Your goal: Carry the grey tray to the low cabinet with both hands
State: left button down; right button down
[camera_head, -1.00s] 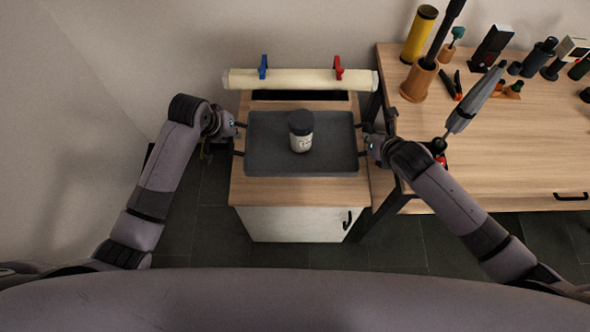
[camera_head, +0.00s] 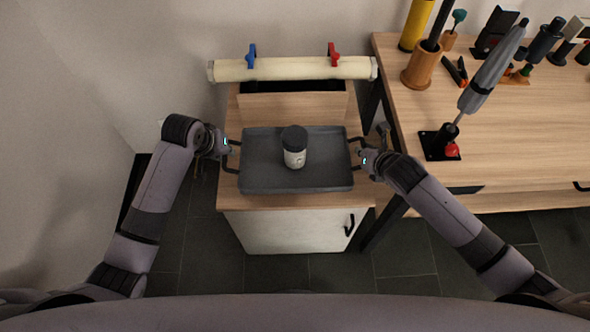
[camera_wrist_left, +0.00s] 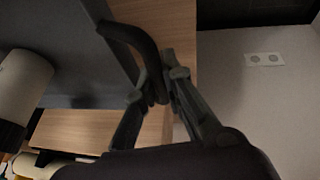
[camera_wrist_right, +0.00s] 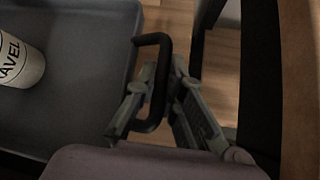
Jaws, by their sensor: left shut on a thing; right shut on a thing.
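The grey tray (camera_head: 262,178) is over the wooden top of the low cabinet (camera_head: 300,229); I cannot tell whether it touches the top. A white travel cup (camera_head: 295,158) with a dark lid stands upright on it. My left gripper (camera_head: 231,150) is shut on the tray's left handle; in the left wrist view the fingers (camera_wrist_left: 162,88) close on the dark handle (camera_wrist_left: 130,40). My right gripper (camera_head: 360,155) is shut on the right handle; in the right wrist view the fingers (camera_wrist_right: 163,85) close on the handle (camera_wrist_right: 150,41).
A pale roll (camera_head: 290,69) with a blue clamp (camera_head: 251,55) and a red clamp (camera_head: 333,54) lies behind the tray. A wall is on the left.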

pick_arm(q)
jog(key=shift+f, duration=0.1)
pick_arm(e)
jog(key=shift+f, duration=0.1)
